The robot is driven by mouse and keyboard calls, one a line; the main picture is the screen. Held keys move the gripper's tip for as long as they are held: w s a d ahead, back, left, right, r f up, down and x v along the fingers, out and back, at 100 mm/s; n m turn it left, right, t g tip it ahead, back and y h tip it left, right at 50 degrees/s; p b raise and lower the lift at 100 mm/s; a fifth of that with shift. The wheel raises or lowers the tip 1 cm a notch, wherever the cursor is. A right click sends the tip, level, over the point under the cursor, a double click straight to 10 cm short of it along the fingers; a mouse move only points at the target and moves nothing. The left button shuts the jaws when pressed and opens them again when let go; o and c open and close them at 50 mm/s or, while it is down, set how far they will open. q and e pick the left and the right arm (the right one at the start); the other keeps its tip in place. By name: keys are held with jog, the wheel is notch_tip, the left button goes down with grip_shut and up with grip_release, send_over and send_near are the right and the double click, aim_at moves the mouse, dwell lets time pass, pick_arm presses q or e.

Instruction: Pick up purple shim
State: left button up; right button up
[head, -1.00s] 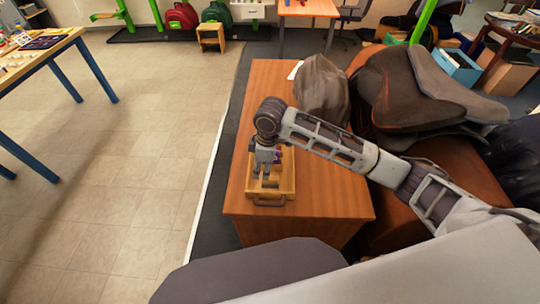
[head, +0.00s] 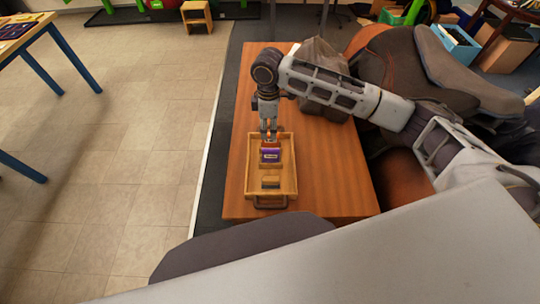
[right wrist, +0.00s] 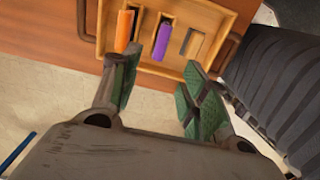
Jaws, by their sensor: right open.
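The purple shim (head: 270,156) stands in the middle of a wooden tray (head: 289,184) on the brown table. It also shows in the right wrist view (right wrist: 162,40), beyond the fingertips and between their lines. My right gripper (head: 268,133) points down over the far end of the tray, at the orange shim (head: 271,143), and partly hides that end. In the right wrist view the right gripper's (right wrist: 160,78) green-padded fingers are apart with nothing between them. The orange shim (right wrist: 125,30) is beside the purple one, near the left finger. My left gripper is not in view.
A tan piece or slot (head: 270,181) is at the tray's near end, by a dark handle. A grey bag (head: 322,100) and a dark saddle (head: 460,70) lie beyond and right of the tray. The tabletop right of the tray is clear.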

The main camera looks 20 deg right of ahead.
aim_at(271, 150)
notch_tip(271, 150, down, 8)
jog(key=shift+f+p, duration=0.1)
jog(key=shift+p, duration=0.2)
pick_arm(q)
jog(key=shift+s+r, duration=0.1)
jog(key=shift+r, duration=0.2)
pick_arm(e)
jog(key=shift+f, duration=0.15)
jog(key=shift+f, duration=0.15)
jog(key=shift+s+d+f+p, duration=0.1)
jog(key=shift+d+f+p, duration=0.15)
jog(key=shift+f, duration=0.7)
jog(key=shift+s+d+f+p, duration=0.1)
jog(key=shift+f+p, duration=0.15)
jog(key=shift+f, duration=0.7)
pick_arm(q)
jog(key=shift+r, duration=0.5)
pick_arm(e)
jog(key=shift+f, duration=0.6)
jog(key=shift+c, duration=0.3)
grip_shut()
